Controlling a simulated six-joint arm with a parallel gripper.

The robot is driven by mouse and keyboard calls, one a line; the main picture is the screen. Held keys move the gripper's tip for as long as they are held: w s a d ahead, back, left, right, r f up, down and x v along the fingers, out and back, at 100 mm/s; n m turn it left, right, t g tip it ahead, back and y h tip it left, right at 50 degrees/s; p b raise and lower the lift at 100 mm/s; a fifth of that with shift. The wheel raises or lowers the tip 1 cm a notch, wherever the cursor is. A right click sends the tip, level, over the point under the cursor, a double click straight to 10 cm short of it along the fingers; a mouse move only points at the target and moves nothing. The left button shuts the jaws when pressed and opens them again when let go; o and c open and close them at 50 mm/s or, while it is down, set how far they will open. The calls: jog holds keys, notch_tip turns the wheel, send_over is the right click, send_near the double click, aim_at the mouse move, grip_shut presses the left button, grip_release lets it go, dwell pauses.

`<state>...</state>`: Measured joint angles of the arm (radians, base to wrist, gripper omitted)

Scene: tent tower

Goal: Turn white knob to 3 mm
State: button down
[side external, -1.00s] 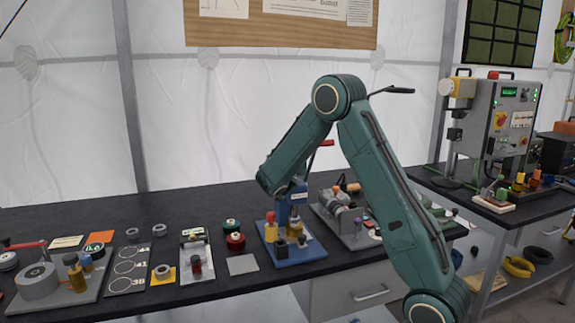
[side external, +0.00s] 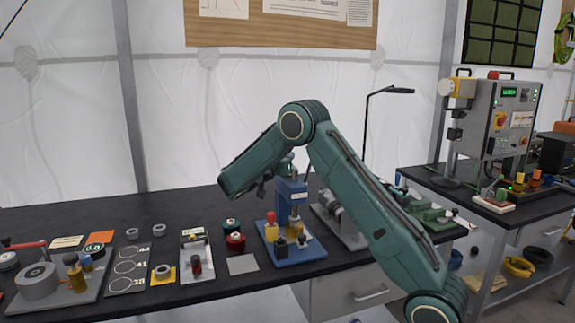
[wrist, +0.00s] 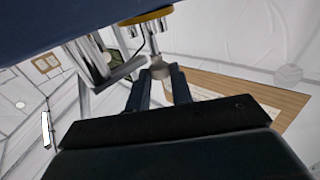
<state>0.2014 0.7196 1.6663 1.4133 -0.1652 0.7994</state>
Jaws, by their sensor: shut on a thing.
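The white knob (wrist: 159,71) shows in the wrist view as a small pale grey, rounded piece between my fingertips. Bright metal rods and a brass-coloured collar (wrist: 147,17) are just above it there. My gripper (wrist: 160,79) is shut on it. In the side view my gripper (side external: 270,180) is at the upper left of the blue press (side external: 292,190), reaching in from the left. The knob itself is hidden there by my arm and the press. Any scale or millimetre mark on it cannot be read.
Red and yellow pieces (side external: 271,227) stand on the press's blue base. Red and green spools (side external: 235,241), a grey plate (side external: 242,264) and a marked board (side external: 127,268) lie to the left. A grey machine (side external: 338,215) and a black lamp (side external: 399,90) are close on the right.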

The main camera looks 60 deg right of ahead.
jog(key=shift+r, duration=0.1)
jog(key=c, duration=1.2)
grip_release()
jog(key=shift+c, duration=0.2)
notch_tip(320, 180, up, 20)
